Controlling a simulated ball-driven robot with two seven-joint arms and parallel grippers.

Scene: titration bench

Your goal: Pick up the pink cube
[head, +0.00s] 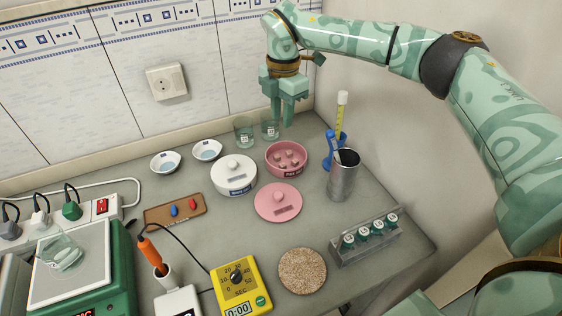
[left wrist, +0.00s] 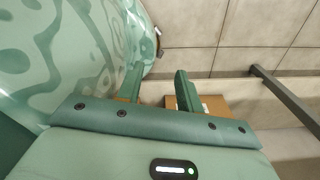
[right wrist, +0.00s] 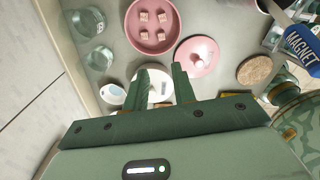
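Several small pink cubes (head: 289,157) lie in a round pink dish (head: 286,173) at the back of the bench, right of a white lidded pot. In the right wrist view the cubes (right wrist: 162,17) sit apart on the floor of the pink dish (right wrist: 137,38). My right gripper (head: 282,120) points down near the back wall, above and behind the dish, and is apart from it. Its fingers (right wrist: 161,82) are spread with nothing gripped between them. My left gripper (left wrist: 155,85) shows only in its own wrist view, open and empty, away from the cubes.
Two glass beakers (head: 244,132) stand close behind the dish. A steel cup (head: 343,178) and a blue-based cylinder (head: 341,115) stand right of it. A pink lid (head: 278,202) lies in front, beside the white pot (head: 233,177). A vial rack (head: 367,242) is front right.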

